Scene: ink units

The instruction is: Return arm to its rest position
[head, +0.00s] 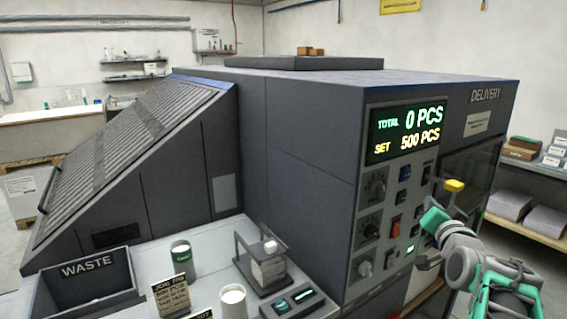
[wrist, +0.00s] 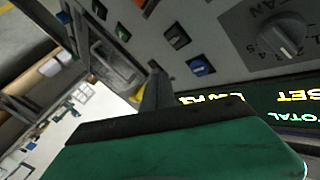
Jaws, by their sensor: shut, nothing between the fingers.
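My gripper (head: 434,219) is at the right in the head view, in front of the machine's control panel (head: 385,225). The grey and green arm reaches up from the lower right corner. In the wrist view, the gripper's dark fingers (wrist: 155,88) are together with nothing held between them, above the green gripper body. The panel with its buttons and a rotary knob (wrist: 283,35) lies beyond the fingers. They appear apart from it, though the exact gap cannot be told. Most of the gripper's far side is hidden in the head view.
The display (head: 408,128) reads total 0 and set 500 pieces. A yellow piece (head: 454,185) shows near the gripper. Shelving (head: 535,226) stands at right.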

